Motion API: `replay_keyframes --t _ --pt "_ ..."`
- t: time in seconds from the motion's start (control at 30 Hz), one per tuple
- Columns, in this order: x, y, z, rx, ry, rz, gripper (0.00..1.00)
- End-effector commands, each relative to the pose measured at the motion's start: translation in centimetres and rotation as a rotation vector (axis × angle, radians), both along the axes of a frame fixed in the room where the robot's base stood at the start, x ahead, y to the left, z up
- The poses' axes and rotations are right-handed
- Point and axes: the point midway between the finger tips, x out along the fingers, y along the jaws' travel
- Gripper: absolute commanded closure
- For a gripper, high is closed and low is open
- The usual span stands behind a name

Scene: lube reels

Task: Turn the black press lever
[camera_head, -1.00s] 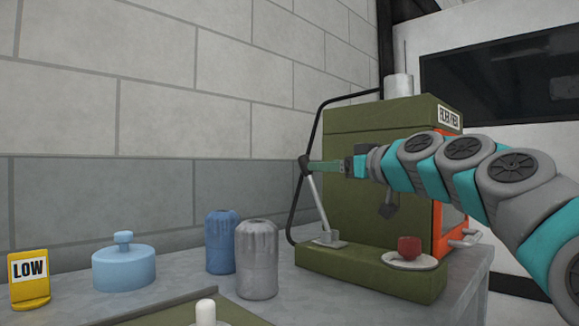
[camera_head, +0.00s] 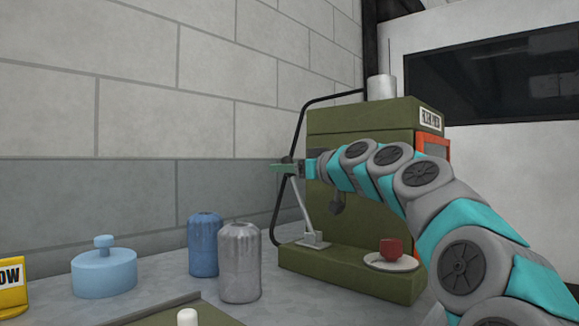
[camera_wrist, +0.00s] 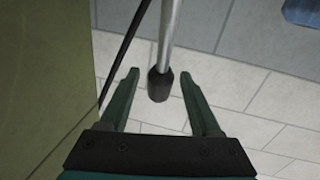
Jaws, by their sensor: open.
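The press lever is a thin metal rod (camera_head: 300,205) with a black knob, rising from a small bracket at the left foot of the green press (camera_head: 350,115). It leans up and to the left. In the wrist view the black knob (camera_wrist: 160,87) sits between the two green fingers of my gripper (camera_wrist: 159,78), with small gaps to both. My gripper (camera_head: 282,167) is open at the top of the lever in the head view. There the fingers mostly hide the knob.
A black hose (camera_head: 300,125) loops close behind the lever. Grey (camera_head: 240,265) and blue (camera_head: 203,245) canisters and a light blue lidded pot (camera_head: 104,272) stand left on the bench.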

Motion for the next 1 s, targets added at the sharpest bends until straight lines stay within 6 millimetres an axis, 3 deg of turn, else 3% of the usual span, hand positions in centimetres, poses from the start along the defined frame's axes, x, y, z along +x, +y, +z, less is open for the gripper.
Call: replay_keyframes --t 0.1,0.67,1.0 --pt "-0.02 -0.03 0.0 0.0 0.0 0.0 0.37" --pt "-0.03 -0.04 0.0 0.0 0.0 0.0 1.0" --pt "-0.04 -0.05 0.03 0.0 0.0 0.0 1.0"
